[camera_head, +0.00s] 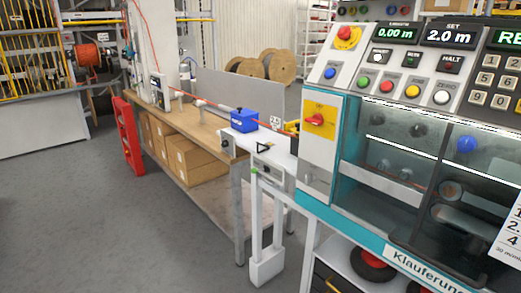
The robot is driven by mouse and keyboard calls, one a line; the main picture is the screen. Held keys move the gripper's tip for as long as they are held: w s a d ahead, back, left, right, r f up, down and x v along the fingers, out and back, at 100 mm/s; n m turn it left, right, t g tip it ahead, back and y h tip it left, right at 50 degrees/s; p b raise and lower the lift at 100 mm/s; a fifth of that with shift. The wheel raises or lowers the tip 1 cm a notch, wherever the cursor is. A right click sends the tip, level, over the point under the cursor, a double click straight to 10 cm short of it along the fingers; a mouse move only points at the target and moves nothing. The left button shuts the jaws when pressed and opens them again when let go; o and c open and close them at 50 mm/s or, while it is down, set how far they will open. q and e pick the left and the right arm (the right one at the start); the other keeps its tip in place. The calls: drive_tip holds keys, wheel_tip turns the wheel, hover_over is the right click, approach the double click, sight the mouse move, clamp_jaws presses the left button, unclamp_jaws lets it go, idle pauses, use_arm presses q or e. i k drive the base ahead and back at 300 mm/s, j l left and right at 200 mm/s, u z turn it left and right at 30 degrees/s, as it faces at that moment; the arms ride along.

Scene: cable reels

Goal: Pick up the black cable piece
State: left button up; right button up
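I cannot clearly make out a black cable piece. A small dark angular item (263,147) lies at the white end section of the bench, too small to tell what it is. A thin red cable (208,102) runs along the wooden bench, past a blue box (243,120), towards the machine. Neither of my grippers is in view.
A large teal and white machine (375,190) with buttons and displays fills the right side. The wooden bench (200,118) has cardboard boxes (198,155) below it. A red step ladder (128,138) leans at its left end. The grey floor (90,220) at front left is clear.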

sight(268, 148)
drive_tip(key=i+j+z, duration=0.1)
drive_tip(key=z, duration=0.25)
drive_tip(key=i+j+z, duration=0.1)
drive_tip(key=z, duration=0.25)
drive_tip(key=i+j+z, duration=0.1)
drive_tip(key=z, duration=0.2)
drive_tip(key=i+j+z, duration=0.15)
drive_tip(key=j, duration=0.15)
drive_tip(key=i+j+z, duration=0.15)
drive_tip(key=j, duration=0.2)
drive_tip(key=j+z, duration=0.15)
drive_tip(key=j, duration=0.2)
